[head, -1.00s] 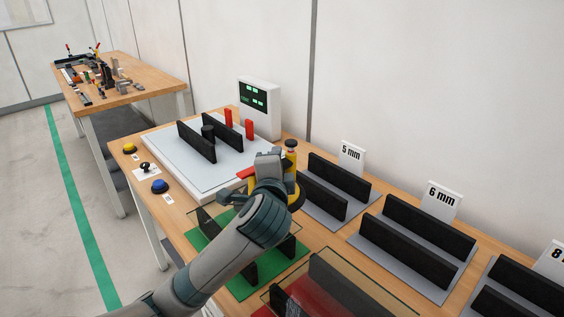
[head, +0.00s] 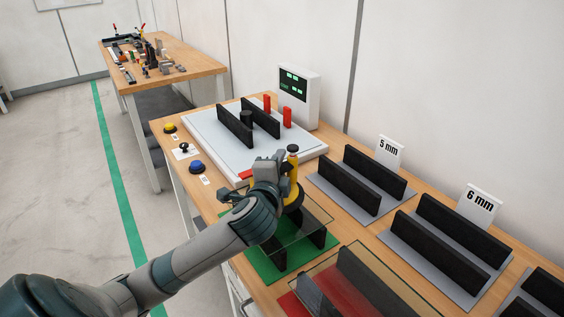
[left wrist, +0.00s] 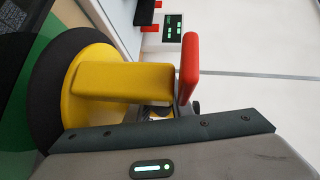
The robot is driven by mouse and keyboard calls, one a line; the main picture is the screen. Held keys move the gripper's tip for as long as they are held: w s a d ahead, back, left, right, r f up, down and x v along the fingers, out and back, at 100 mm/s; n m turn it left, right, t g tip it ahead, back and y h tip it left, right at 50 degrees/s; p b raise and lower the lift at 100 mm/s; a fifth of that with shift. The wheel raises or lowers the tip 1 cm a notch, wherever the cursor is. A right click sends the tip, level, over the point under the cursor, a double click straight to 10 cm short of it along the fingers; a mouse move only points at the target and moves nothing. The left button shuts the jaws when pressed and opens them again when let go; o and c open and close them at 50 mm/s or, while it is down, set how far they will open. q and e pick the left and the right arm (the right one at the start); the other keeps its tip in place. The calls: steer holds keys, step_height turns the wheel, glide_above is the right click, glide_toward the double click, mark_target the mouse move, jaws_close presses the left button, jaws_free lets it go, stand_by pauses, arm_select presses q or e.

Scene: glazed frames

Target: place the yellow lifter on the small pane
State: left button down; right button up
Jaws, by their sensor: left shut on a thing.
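The yellow lifter (head: 294,172) has a yellow body, a black knob on top and a black round cup below. Its yellow handle (left wrist: 120,82) and a red lever (left wrist: 189,68) show in the left wrist view. My left gripper (head: 272,168) is shut on the lifter. The small pane (head: 302,228) is clear glass lying on black supports over a green mat. The lifter's cup (head: 291,201) appears over the pane's far part. The gripper partly hides the lifter, and I cannot tell whether the cup touches the glass. My right gripper is not in view.
A white platform (head: 205,135) with black rails stands behind, next to a display unit (head: 299,97). A larger pane (head: 385,275) over a red mat lies in front. Black racks with a 5 mm sign (head: 390,152) and a 6 mm sign (head: 479,204) stand at right.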

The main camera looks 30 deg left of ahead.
arm_select(q)
steer(key=shift+r, duration=0.1)
steer(key=shift+f+p, duration=0.35)
steer(key=shift+f, duration=1.6)
steer(key=c, duration=1.6)
jaws_free()
steer(key=shift+f, duration=0.2)
steer(key=shift+o, duration=0.2)
steer(key=shift+s+d+r, duration=0.1)
